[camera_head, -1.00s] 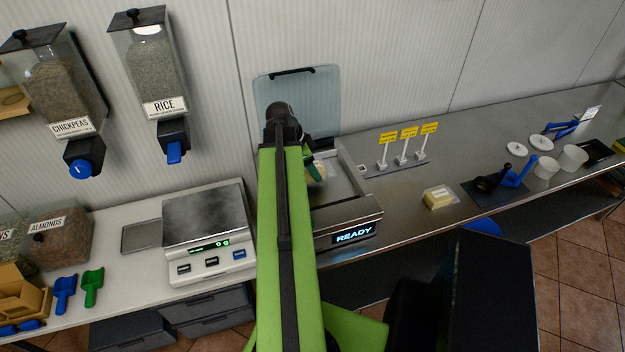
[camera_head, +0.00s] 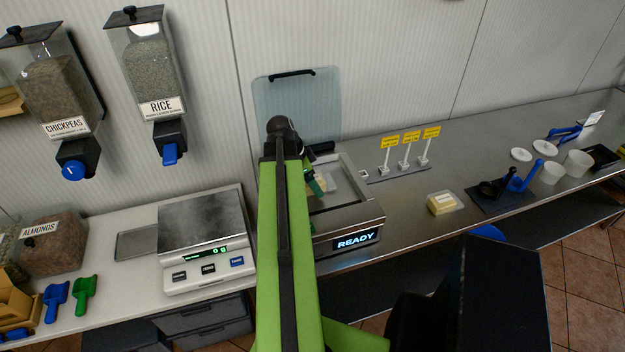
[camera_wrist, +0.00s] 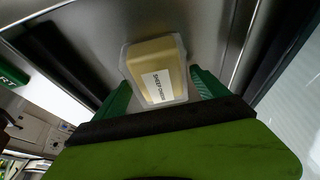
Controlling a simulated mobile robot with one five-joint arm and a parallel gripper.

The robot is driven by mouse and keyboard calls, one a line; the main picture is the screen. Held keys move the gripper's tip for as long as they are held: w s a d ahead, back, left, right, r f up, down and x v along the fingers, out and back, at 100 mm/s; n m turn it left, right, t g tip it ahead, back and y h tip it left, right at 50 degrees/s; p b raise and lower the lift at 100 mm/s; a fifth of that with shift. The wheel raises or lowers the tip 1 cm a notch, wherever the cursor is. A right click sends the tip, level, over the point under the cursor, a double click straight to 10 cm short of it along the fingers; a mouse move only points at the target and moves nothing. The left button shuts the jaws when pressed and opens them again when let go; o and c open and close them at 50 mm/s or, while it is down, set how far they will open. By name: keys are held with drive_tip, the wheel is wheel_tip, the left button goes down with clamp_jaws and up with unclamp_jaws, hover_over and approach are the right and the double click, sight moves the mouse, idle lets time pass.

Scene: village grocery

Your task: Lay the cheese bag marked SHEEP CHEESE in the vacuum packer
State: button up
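The cheese bag marked SHEEP CHEESE (camera_wrist: 157,70) is a clear bag with a pale yellow block. In the wrist view it lies on the metal floor of the vacuum packer, label facing me. My gripper (camera_wrist: 162,88) is open, its green fingers on either side of the bag, with a gap visible at the right finger. The vacuum packer (camera_head: 347,222) has its clear lid (camera_head: 298,105) raised and its display reads READY. In the head view my arm hides part of the chamber; a green finger (camera_head: 313,181) and part of the bag (camera_head: 328,183) show inside it.
Another bagged cheese block (camera_head: 441,204) lies on the steel counter right of the packer. Three yellow signs (camera_head: 404,150) stand behind it. A scale (camera_head: 205,240) stands left of the packer. Tape-dispenser-like blue tools (camera_head: 515,182) and white tubs (camera_head: 576,163) are farther right.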

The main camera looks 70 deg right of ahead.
drive_tip(key=shift+r, duration=0.1)
drive_tip(key=shift+r+p, duration=0.3)
drive_tip(key=shift+p, duration=0.1)
drive_tip(key=p+v, duration=1)
drive_tip(key=v, duration=0.1)
drive_tip(key=shift+w+r+p, duration=0.2)
drive_tip(key=shift+p, duration=0.1)
drive_tip(key=shift+a, duration=0.15)
